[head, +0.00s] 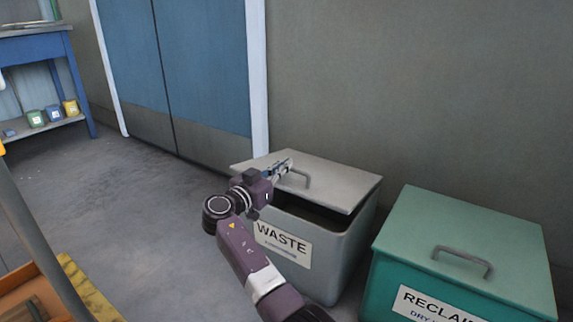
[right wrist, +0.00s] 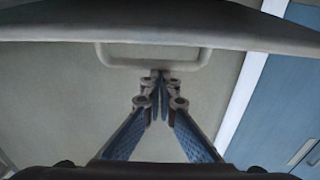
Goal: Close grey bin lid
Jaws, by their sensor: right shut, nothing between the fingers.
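The grey bin (head: 333,238) with a "WASTE" label stands against the wall. Its grey lid (head: 340,183) is partly open: a dark gap shows between the lid's front edge and the bin rim. The lid has a bar handle (head: 297,178) on top. My right gripper (head: 286,166) is shut and empty, over the lid close to the handle; contact cannot be told. In the right wrist view, the shut fingertips (right wrist: 160,76) lie near the handle (right wrist: 150,64), with the lid (right wrist: 160,30) seen nearly edge-on. My left gripper is not in view.
A green bin (head: 470,240) labelled "RECLAIM" stands closed, close to the right of the grey bin. A blue double door (head: 185,70) is behind at left. A blue bench (head: 40,50) stands at the far left. The floor (head: 120,200) between is clear.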

